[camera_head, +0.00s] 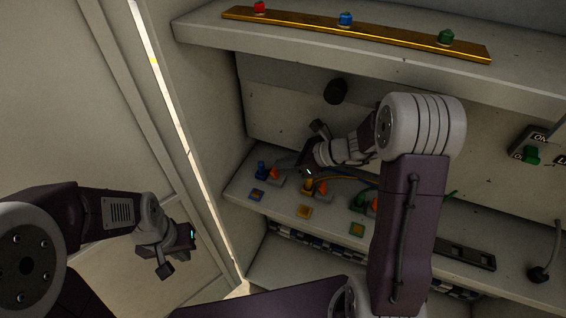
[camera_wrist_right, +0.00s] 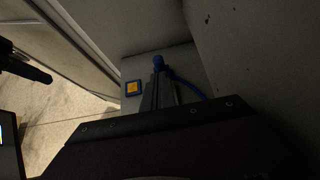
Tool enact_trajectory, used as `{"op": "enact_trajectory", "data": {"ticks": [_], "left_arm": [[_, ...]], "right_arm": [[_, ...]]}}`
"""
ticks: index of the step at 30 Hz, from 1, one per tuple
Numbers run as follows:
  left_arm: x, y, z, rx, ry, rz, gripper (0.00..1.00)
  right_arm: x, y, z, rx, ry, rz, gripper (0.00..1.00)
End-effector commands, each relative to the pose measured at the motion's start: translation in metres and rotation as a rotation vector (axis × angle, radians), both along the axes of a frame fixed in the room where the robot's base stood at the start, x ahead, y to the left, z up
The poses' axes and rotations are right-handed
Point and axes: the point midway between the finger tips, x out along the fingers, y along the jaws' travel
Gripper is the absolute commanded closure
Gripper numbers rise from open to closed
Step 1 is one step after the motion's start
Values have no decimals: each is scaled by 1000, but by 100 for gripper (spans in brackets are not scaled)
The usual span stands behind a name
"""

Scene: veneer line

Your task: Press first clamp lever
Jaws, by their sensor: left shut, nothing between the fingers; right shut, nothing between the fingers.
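On the lower shelf, a blue plug (camera_head: 261,168) stands at the left with an orange lever (camera_head: 280,173) beside it. Another orange lever (camera_head: 322,188) stands beside a yellow plug (camera_head: 307,185). A third orange lever (camera_head: 373,205) stands beside a green plug (camera_head: 358,201). My right gripper (camera_head: 287,162) is shut and empty, just above and behind the leftmost lever; contact cannot be told. In the right wrist view, its shut fingers (camera_wrist_right: 158,92) point toward the blue plug (camera_wrist_right: 160,62), and the lever is not visible. My left gripper (camera_head: 172,256) is shut and empty, left of the shelf.
An upper shelf (camera_head: 370,65) carries a brass strip with red, blue and green knobs. Cables run behind the plugs. A side wall (camera_head: 205,130) bounds the left.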

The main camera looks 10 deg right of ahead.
Motion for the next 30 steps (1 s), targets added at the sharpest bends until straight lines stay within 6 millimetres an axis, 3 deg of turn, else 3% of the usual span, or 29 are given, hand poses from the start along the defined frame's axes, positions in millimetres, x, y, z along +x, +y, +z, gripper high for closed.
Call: {"op": "enact_trajectory", "data": {"ticks": [13, 30], "left_arm": [[0, 0, 7, 0, 0, 0, 100], [0, 0, 7, 0, 0, 0, 100]], "right_arm": [[-30, -46, 41, -1, -2, -3, 100], [-33, -48, 43, 0, 0, 0, 100]]}}
